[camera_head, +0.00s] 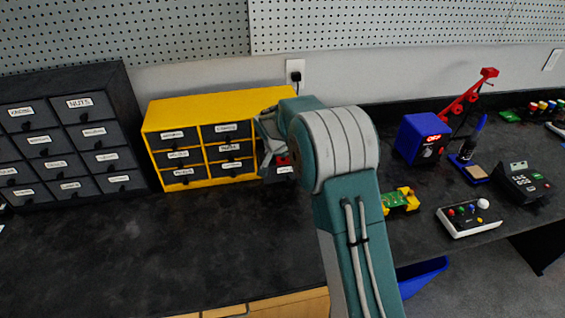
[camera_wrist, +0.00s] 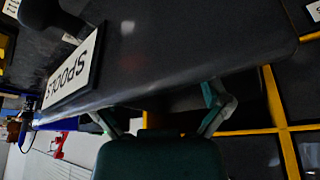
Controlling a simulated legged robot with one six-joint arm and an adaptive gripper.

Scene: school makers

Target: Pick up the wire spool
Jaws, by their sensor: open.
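No wire spool can be made out in either view. A dark drawer (camera_wrist: 190,35) labelled "SPOOLS" (camera_wrist: 75,68) fills the top of the wrist view, its knob at the upper left. Its inside is not visible. My gripper (camera_wrist: 158,103) is open, its two fingers spread at the lower edge of this drawer. I cannot tell whether they touch it. In the head view my gripper (camera_head: 268,137) is at the right end of the yellow drawer cabinet (camera_head: 225,100), partly hidden by my arm.
A dark drawer cabinet (camera_head: 70,103) labelled "NUTS" and other names stands left. A blue box (camera_head: 421,138), a red arm-like device (camera_head: 468,96), a green board in a yellow holder (camera_head: 400,200) and a white control box (camera_head: 469,217) are right. The front-left bench top (camera_head: 150,245) is clear.

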